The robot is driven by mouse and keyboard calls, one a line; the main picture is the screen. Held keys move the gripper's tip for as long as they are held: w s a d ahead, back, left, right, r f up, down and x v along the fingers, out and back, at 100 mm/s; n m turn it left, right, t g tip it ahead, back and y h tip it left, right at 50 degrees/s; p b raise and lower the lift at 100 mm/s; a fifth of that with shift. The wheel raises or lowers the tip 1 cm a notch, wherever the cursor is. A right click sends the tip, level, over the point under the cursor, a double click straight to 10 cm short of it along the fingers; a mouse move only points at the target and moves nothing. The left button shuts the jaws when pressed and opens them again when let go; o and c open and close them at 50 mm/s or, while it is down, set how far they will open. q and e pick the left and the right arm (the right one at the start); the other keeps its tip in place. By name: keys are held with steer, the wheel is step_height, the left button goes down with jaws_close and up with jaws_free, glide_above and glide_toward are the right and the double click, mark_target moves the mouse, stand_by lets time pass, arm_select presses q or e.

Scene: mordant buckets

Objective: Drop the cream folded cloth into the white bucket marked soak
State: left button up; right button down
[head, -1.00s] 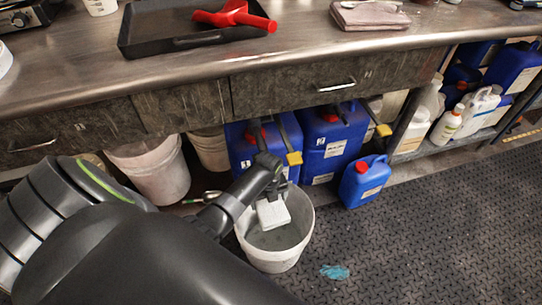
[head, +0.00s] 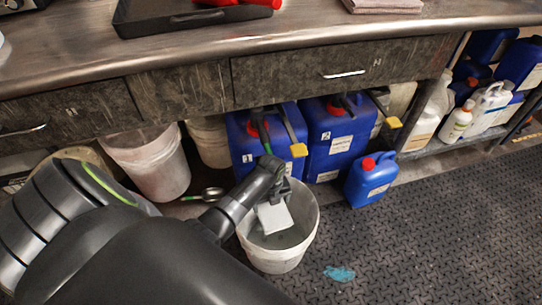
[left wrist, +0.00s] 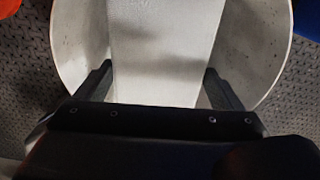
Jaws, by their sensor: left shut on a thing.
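The cream folded cloth (head: 275,217) looks like a pale, flat block and hangs tilted over the mouth of the white bucket (head: 278,262). My left gripper (head: 273,198) is shut on the cloth, above the bucket's opening. In the left wrist view the cloth (left wrist: 162,45) lies between the two dark fingers (left wrist: 158,88), with the bucket's pale wall (left wrist: 258,50) on both sides of it. The bucket stands upright on the floor; no marking on it can be read. Whether the cloth touches the bucket's inside cannot be told. My right gripper is not in view.
Blue canisters (head: 335,145) stand behind the bucket, and a smaller blue jug (head: 372,180) is to its right. Another whitish bucket (head: 150,165) stands at left under the metal counter (head: 200,50). A blue scrap (head: 340,273) lies on the otherwise clear floor at right.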

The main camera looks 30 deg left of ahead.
arm_select(q)
steer(key=o, duration=0.7)
steer(key=shift+o, duration=0.2)
steer(key=shift+r, duration=0.3)
step_height(320, 180, up, 11)
steer(key=p, duration=0.4)
steer(key=shift+r+p, duration=0.2)
steer(key=shift+p, duration=0.1)
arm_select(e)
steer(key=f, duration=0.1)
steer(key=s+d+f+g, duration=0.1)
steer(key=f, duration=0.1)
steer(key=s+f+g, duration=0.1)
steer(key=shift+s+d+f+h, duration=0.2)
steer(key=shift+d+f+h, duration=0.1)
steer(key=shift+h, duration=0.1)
